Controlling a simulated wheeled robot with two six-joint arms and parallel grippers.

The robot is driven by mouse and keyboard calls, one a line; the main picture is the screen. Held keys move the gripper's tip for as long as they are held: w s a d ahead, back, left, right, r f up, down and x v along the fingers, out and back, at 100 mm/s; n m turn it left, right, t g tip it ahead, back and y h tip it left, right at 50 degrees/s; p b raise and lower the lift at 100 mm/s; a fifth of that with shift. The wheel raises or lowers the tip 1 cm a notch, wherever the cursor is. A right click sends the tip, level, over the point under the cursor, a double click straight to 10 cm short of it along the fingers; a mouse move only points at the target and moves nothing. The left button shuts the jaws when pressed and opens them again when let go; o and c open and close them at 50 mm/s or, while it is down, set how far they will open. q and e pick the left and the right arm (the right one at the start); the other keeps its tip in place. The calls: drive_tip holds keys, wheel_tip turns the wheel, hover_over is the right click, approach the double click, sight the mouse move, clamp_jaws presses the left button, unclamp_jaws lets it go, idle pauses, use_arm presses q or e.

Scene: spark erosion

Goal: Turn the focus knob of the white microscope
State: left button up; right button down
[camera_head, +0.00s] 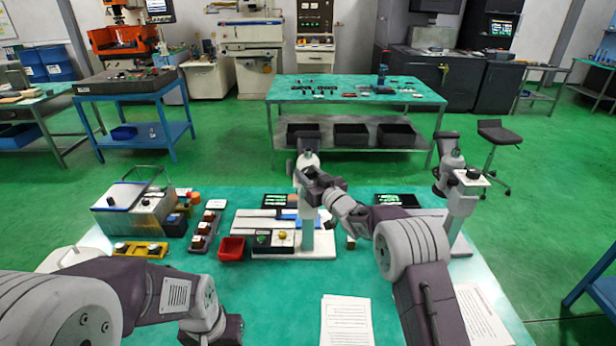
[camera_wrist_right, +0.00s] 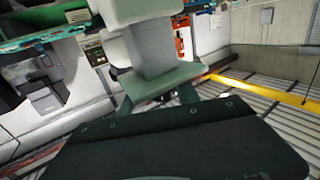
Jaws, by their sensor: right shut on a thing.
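The white microscope (camera_head: 307,238) stands near the middle of the bench, with a pale upright column and a flat white base. My right gripper (camera_head: 312,180) reaches in from the right and is at the upper part of the column, just below the head (camera_head: 306,143). It is shut at the microscope's side where the focus knob sits; the knob is hidden by the gripper. The right wrist view shows the pale microscope body (camera_wrist_right: 150,48) close in front of my dark gripper (camera_wrist_right: 160,97). My left arm is at the lower left; its dark end (camera_head: 228,330) is apart from everything, its fingers unclear.
A second pale microscope (camera_head: 458,205) stands at the right. A red bin (camera_head: 231,248), a yellow tray (camera_head: 140,249) and a metal box unit (camera_head: 130,215) are at the left. Paper sheets (camera_head: 346,322) lie in front.

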drive_tip(key=shift+d+r+n+g+y+p, duration=0.2)
drive_tip(key=shift+n+g+y+p, duration=0.45)
drive_tip(key=shift+y, duration=0.25)
drive_tip(key=shift+a+f+n+g+y, duration=0.1)
drive_tip(key=shift+n+g+y, duration=0.25)
drive_tip(key=shift+n+y, duration=0.15)
drive_tip(key=shift+f+n+g+y+b, duration=0.2)
drive_tip(key=shift+n+g+y+b, duration=0.45)
drive_tip(key=shift+b, duration=0.2)
drive_tip(key=shift+r+g+y+b, duration=0.15)
drive_tip(key=shift+g+y+b, duration=0.15)
drive_tip(key=shift+g+y, duration=0.05)
drive_tip(key=shift+r, duration=0.1)
drive_tip(key=c, duration=0.9)
unclamp_jaws()
drive_tip(key=shift+a, duration=0.1)
drive_tip(key=shift+s, duration=0.1)
